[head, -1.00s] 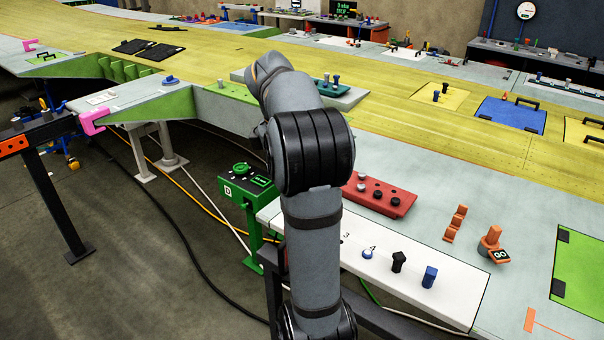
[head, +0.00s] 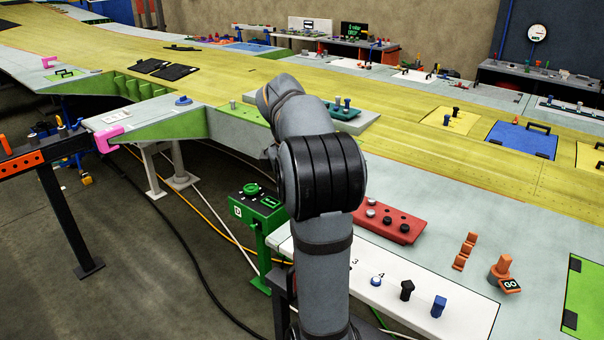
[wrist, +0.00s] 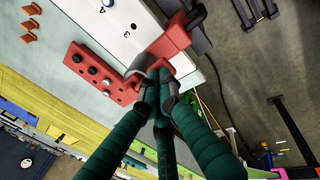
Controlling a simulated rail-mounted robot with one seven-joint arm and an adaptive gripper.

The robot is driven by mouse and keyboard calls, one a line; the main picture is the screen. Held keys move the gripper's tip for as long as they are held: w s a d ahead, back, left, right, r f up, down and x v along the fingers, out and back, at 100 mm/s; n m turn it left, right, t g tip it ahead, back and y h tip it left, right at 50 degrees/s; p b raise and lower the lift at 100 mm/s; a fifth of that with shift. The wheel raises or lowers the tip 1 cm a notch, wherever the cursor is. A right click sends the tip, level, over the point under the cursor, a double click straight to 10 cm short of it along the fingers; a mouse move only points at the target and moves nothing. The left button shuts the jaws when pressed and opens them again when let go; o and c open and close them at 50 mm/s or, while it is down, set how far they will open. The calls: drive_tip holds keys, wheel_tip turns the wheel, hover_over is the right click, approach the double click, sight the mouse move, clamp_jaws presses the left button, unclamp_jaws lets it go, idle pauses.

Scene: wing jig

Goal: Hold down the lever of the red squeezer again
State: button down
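The red squeezer (wrist: 172,40) shows in the wrist view at top centre, at the edge of the white numbered strip. Its red part at the fingertips (wrist: 182,64) is partly covered. My gripper (wrist: 160,82) has dark green fingers that run up from the bottom of the wrist view, with their tips close together. The tips are at the squeezer's lower side and overlap it in the picture. I cannot tell whether they touch or press the lever. In the head view my own arm hides the gripper and the squeezer.
The red plate with knobs (head: 388,220) lies beside the white strip (head: 385,290), which carries several small pegs. A green stand (head: 258,212) is left of my arm. An orange post with a GO tag (head: 502,272) stands at the right. Open floor lies at the left.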

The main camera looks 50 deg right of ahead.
drive_tip(key=p+v, duration=0.3)
drive_tip(key=v, duration=0.9)
drive_tip(key=shift+a+p, duration=0.3)
drive_tip(key=shift+a, duration=0.15)
